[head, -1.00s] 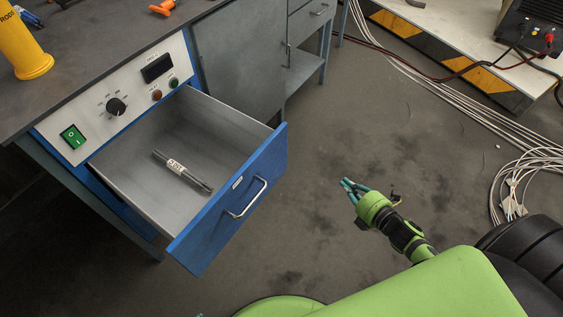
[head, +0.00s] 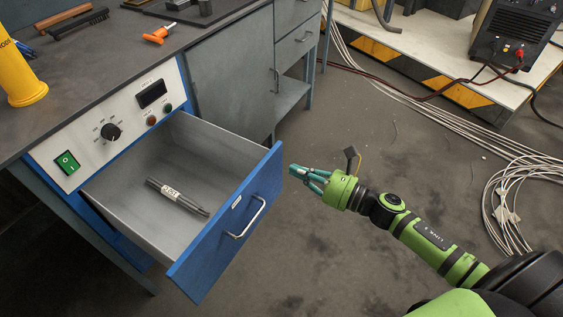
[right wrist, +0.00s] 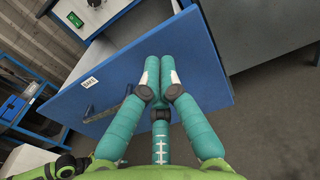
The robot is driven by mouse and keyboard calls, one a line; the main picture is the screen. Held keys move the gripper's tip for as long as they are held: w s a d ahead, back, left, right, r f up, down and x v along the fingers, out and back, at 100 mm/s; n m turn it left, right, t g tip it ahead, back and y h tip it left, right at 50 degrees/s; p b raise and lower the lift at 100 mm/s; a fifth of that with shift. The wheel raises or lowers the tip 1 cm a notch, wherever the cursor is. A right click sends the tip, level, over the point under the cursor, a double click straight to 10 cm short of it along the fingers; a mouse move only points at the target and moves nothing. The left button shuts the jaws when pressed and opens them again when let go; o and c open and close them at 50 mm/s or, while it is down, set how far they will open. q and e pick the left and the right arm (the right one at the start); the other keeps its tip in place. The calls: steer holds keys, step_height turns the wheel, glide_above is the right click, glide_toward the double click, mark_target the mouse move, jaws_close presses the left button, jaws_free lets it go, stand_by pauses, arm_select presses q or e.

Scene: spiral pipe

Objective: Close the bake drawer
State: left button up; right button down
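The bake drawer (head: 232,232) is pulled out of the control-panel unit, with a blue front and a metal handle (head: 246,219). Welding rods (head: 177,196) with a white label lie inside it. My right gripper (head: 297,171) is just right of the drawer front's far upper corner; contact cannot be told. In the right wrist view its teal fingers (right wrist: 160,75) lie together in front of the blue drawer front (right wrist: 100,97), which bears a BAKE label (right wrist: 89,83). Nothing shows between the fingers. My left gripper is not in the head view.
The panel (head: 112,129) has a green switch and a dial. A yellow tube (head: 20,75) and orange tool (head: 159,33) are on the bench top. Cables (head: 502,195) lie on the floor at right. The floor in front of the drawer is clear.

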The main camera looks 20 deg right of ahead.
mark_target(271, 159)
steer(key=x, duration=0.5)
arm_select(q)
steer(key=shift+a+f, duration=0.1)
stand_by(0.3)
